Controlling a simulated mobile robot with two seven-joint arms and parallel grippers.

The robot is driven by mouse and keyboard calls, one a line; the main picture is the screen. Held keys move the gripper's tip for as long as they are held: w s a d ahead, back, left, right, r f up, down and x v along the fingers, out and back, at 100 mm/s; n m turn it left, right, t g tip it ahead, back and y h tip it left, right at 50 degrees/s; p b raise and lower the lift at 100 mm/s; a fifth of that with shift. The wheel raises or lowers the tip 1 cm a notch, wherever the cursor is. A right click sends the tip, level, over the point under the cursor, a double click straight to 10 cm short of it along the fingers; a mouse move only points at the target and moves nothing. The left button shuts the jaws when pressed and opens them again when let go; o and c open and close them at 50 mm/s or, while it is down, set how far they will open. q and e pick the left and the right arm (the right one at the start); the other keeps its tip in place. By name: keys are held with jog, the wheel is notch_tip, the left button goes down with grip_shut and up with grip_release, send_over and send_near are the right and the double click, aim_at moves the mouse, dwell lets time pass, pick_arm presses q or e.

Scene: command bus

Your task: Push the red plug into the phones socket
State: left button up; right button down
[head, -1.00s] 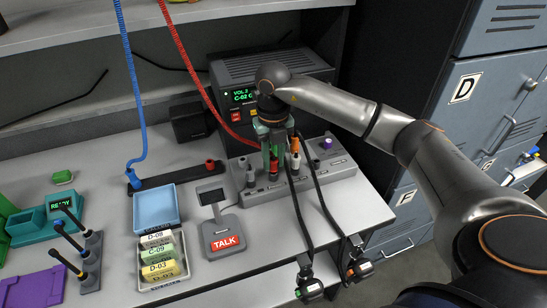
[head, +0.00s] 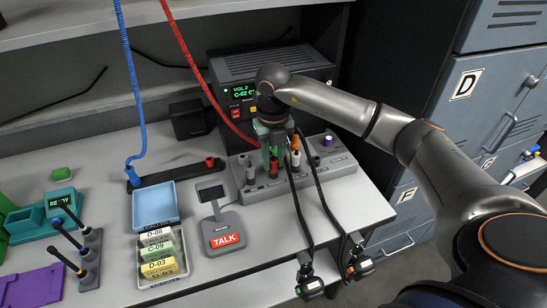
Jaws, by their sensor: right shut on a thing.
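My right gripper (head: 272,152) reaches in from the right and points down over the grey socket strip (head: 325,168). It is shut on the red plug (head: 273,165), whose red coiled cord (head: 190,65) hangs from above. The plug is upright, with its lower end at or just above the strip's top; the fingers partly hide it, so I cannot tell how deep it sits. The labels on the strip are too small to read, so I cannot tell which socket is under the plug. My left gripper is not in view.
A radio unit (head: 265,75) stands behind. A TALK pedestal (head: 222,232), blue tray (head: 155,205) and card tray (head: 163,262) lie to the left.

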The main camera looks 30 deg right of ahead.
dwell(0.3)
jog(key=c, duration=0.6)
grip_release()
jog(key=shift+o, duration=0.2)
notch_tip(320, 180, up, 3)
jog(key=p, duration=0.2)
jog(key=shift+r+p, duration=0.2)
jog(key=shift+p, duration=0.2)
jog(key=shift+r+p, duration=1.7)
jog(key=shift+r, duration=0.6)
jog(key=shift+s+f, duration=0.1)
